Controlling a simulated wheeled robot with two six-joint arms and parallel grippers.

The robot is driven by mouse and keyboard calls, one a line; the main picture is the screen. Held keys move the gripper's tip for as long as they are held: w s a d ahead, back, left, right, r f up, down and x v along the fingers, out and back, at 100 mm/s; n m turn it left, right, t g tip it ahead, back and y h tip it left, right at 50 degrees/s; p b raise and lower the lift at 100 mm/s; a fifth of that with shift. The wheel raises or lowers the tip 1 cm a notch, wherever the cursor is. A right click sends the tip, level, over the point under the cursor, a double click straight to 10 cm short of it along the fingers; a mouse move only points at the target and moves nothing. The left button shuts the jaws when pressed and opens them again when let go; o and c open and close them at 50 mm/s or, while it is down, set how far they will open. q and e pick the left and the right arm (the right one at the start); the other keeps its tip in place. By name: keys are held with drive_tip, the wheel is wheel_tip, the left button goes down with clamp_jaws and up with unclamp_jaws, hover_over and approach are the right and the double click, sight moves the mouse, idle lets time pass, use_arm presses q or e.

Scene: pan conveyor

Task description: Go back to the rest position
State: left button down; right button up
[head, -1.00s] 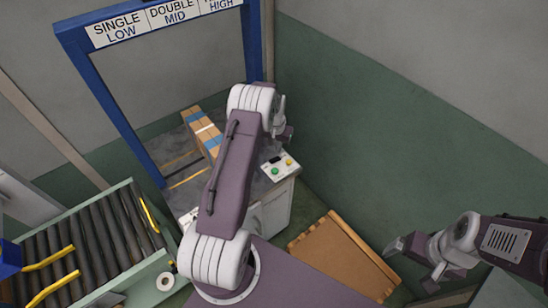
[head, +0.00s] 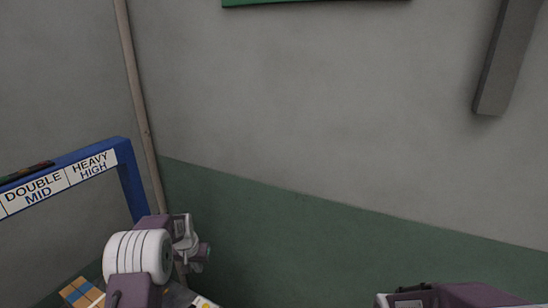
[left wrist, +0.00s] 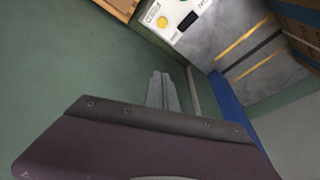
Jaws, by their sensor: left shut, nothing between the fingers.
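My left gripper (head: 203,253) is beyond the white joint of my left arm, low on the left of the head view, in front of the green lower wall. In the left wrist view its two grey fingers (left wrist: 160,78) are together with nothing between them, over green floor. My right arm (head: 450,295) shows only as a piece at the bottom right edge of the head view. Its gripper is out of the picture.
A blue frame (head: 128,180) with weight labels stands at the left. A striped cardboard box (head: 82,293) is at the bottom left. The left wrist view shows a white control panel (left wrist: 178,22) and a grey bench surface (left wrist: 235,38). A grey post (head: 505,60) hangs on the wall.

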use_arm(q)
drive_tip(key=s+d+r+m, duration=0.1)
drive_tip(key=s+d+r, duration=0.85)
drive_tip(key=s, duration=0.35)
drive_tip(key=s+d+f+g, duration=0.1)
drive_tip(key=s+f, duration=0.1)
drive_tip(key=s, duration=0.6)
drive_tip(key=s+d+f+g, duration=0.1)
drive_tip(key=s+f, duration=0.2)
drive_tip(key=s, duration=0.5)
drive_tip(key=shift+n+h, duration=0.3)
drive_tip(key=shift+n, duration=0.1)
drive_tip(key=shift+a, duration=0.1)
